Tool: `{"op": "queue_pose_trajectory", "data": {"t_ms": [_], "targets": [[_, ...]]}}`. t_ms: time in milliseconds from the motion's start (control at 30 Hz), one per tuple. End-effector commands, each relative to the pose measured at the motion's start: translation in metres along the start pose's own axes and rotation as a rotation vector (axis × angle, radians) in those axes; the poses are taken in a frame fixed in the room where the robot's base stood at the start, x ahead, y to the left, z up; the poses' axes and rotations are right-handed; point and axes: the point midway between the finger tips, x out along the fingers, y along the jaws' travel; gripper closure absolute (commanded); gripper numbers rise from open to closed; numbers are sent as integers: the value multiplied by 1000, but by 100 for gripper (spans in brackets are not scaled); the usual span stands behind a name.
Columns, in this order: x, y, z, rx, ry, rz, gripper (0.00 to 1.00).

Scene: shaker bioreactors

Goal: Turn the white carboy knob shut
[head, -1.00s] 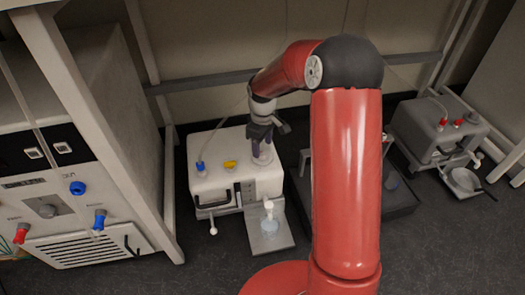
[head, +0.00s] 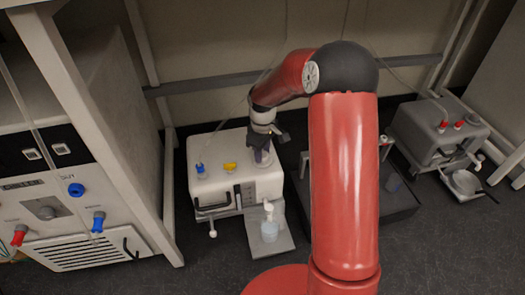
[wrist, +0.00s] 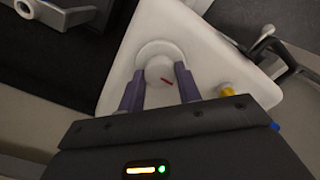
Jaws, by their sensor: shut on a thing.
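The white carboy (head: 225,188) stands on the floor left of my arm in the head view. Its round white knob (wrist: 158,66) with a short red mark shows in the wrist view, on a round collar near a corner of the white top (wrist: 205,60). My gripper (wrist: 160,76) points down over the knob, with one purple finger on each side, shut on it. In the head view my gripper (head: 262,158) hides most of the knob.
A yellow part (head: 230,168) and a blue-capped fitting (head: 200,170) with a tube rise from the carboy's top. A small bottle (head: 270,230) stands on a tray in front. A grey carboy (head: 437,128) is at right, a cabinet (head: 70,215) at left.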

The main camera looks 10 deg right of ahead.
Motion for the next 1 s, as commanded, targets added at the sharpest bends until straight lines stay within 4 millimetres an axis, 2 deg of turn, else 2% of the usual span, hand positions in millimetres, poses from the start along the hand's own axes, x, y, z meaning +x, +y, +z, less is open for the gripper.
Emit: {"op": "queue_pose_trajectory", "data": {"t_ms": [367,1000], "targets": [[-1,0,0,142,-2,0,89],[-2,0,0,731,-2,1,89]]}}
